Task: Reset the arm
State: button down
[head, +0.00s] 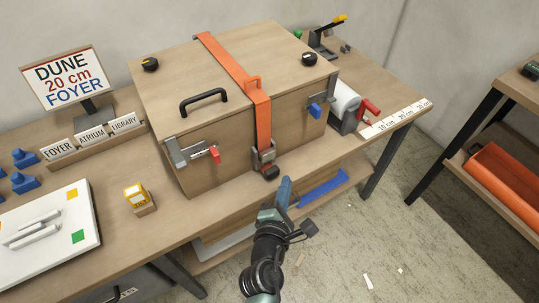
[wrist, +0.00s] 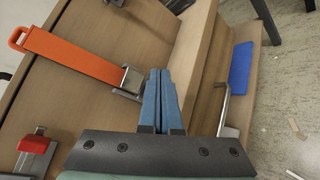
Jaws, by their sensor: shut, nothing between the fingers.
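My gripper (head: 284,186) is shut and empty, its blue fingers together. In the head view it is in front of the bench edge, just below the strap's buckle. In the wrist view the closed fingertips (wrist: 160,75) point along the front of the wooden crate (head: 172,97), right of the metal buckle (wrist: 128,84). I cannot tell from these views whether the fingers touch anything. My arm reaches up from the bottom of the head view.
An orange strap (head: 232,68) runs over the crate. Latches with a red tab (head: 215,154) and a blue tab (head: 314,110) are on its front. A yellow device (head: 137,195) stands on the bench at left. A blue item (head: 322,187) lies on the lower shelf. Floor at right is mostly clear.

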dwell(0.4)
jog(key=w+d+r+m+t+h, duration=0.2)
jog(key=r+m, duration=0.5)
jog(key=r, duration=1.1)
jog(key=w+a+r+m+t+y, duration=0.15)
jog(key=r+m+t, duration=0.45)
jog(key=r, duration=1.1)
jog(key=s+r+m+t+y, duration=0.1)
jog(key=s+r+m, duration=0.2)
jog(key=s+r, duration=0.45)
jog(key=s+r+m+t+y, duration=0.15)
jog(key=s+r+m, duration=0.25)
jog(key=r, duration=0.6)
jog(key=s+r+m+t, duration=0.25)
jog(key=s+r, duration=0.25)
jog(key=r, duration=0.4)
notch_tip(320, 180, up, 12)
jog(key=p, duration=1.2)
jog(key=shift+w+a+f+g+p, duration=0.25)
jog(key=shift+w+a+g+p, duration=0.1)
jog(key=shift+a+g, duration=0.05)
jog(key=shift+f, duration=0.15)
